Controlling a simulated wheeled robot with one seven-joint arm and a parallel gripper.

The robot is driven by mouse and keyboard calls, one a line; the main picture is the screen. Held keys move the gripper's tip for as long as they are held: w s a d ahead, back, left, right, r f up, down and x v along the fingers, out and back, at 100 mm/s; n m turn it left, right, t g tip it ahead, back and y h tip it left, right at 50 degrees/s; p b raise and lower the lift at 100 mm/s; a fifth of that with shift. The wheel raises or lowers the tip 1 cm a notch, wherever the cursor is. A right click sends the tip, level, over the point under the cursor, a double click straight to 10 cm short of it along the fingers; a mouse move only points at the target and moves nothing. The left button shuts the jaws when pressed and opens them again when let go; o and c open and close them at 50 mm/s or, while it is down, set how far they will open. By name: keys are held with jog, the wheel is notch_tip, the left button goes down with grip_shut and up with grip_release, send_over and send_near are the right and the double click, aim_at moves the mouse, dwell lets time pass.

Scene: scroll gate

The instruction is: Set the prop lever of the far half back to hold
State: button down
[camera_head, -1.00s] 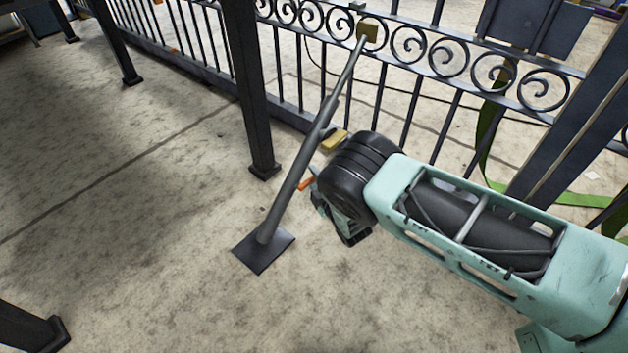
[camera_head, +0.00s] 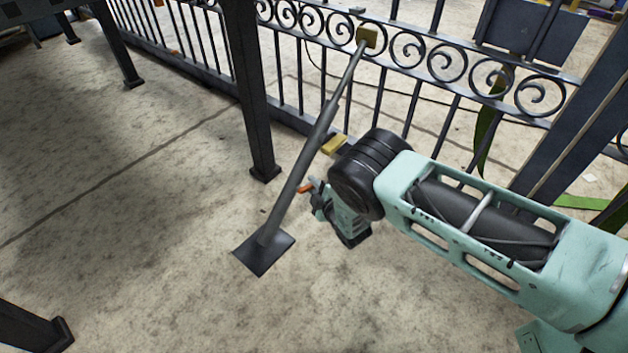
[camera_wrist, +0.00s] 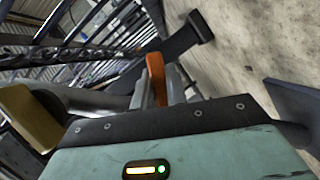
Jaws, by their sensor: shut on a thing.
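A small orange lever (camera_head: 304,188) sticks out beside the lower pole. My gripper (camera_head: 315,190) is at the right of the pole, at that lever. In the wrist view, the orange lever (camera_wrist: 156,78) stands between the fingertips, and my gripper (camera_wrist: 158,92) is shut on it. The lever's pivot is hidden.
A dark post (camera_head: 250,90) stands left of the pole. A second yellow block (camera_head: 334,144) sits low near my wrist. A green strap (camera_head: 487,135) hangs behind the gate at the right. Open concrete floor lies at the left and front.

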jog(key=s+a+f+m+g+y+p, duration=0.2)
jog(key=s+a+f+m+g, duration=0.1)
jog(key=m, duration=0.6)
jog(key=shift+s+a+f+g, duration=0.2)
jog(key=shift+s+g, duration=0.45)
jog(key=shift+g, duration=0.55)
jog(key=c, duration=1.4)
grip_release()
jog(key=shift+p, duration=0.3)
jog(key=p+v, duration=0.8)
jog(key=v, duration=0.9)
jog(key=shift+d, duration=0.25)
